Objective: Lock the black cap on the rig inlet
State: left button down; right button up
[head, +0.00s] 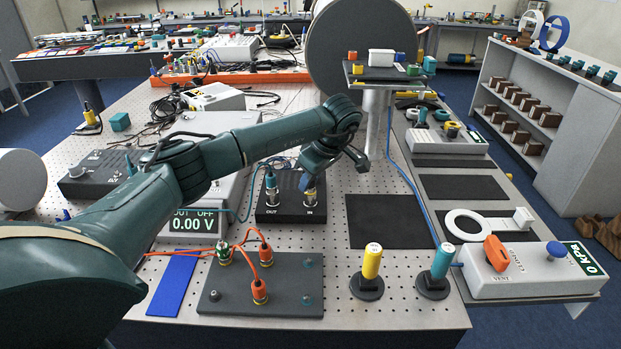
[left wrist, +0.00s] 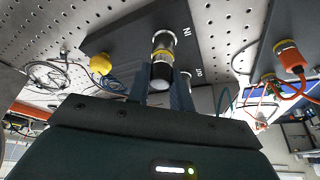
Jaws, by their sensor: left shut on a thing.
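The rig is a dark block (head: 290,212) marked OUT and IN, standing on the perforated table. The inlet fitting (head: 311,199) stands upright at the IN label, silver with a yellow band. In the left wrist view the inlet fitting (left wrist: 163,44) rises from the block. The black cap (left wrist: 160,74) is at the fitting's gripper-side end, in line with it; I cannot tell whether it is locked. My left gripper (head: 309,180) is above the inlet, and its fingers (left wrist: 160,92) are shut on the black cap. The cap is mostly hidden in the head view. My right gripper is not in view.
A teal-topped connector (head: 271,186) stands close by on OUT. A plate with orange-cabled plugs (head: 262,286) lies in front. Yellow (head: 371,262) and teal (head: 441,262) cylinders stand to the right. A white post (head: 375,130) carries a small platform. Dark mats (head: 389,221) are bare.

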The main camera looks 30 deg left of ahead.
pick_arm(q)
jog(key=shift+m+t, duration=0.4)
jog(key=shift+m, duration=0.4)
jog(key=shift+a+m+t+p, duration=0.1)
jog(key=shift+m+t+p, duration=0.2)
jog(key=shift+m, duration=0.6)
jog(key=shift+f+m+t+h, duration=0.1)
jog(key=shift+m+t+h, duration=0.25)
jog(key=shift+m, duration=0.55)
jog(key=shift+s+m+t+h, duration=0.1)
jog(key=shift+m+t+h, duration=0.15)
jog(key=shift+m, duration=0.65)
jog(key=c, duration=1.6)
grip_release()
jog(key=o, duration=0.4)
jog(key=shift+o, duration=0.2)
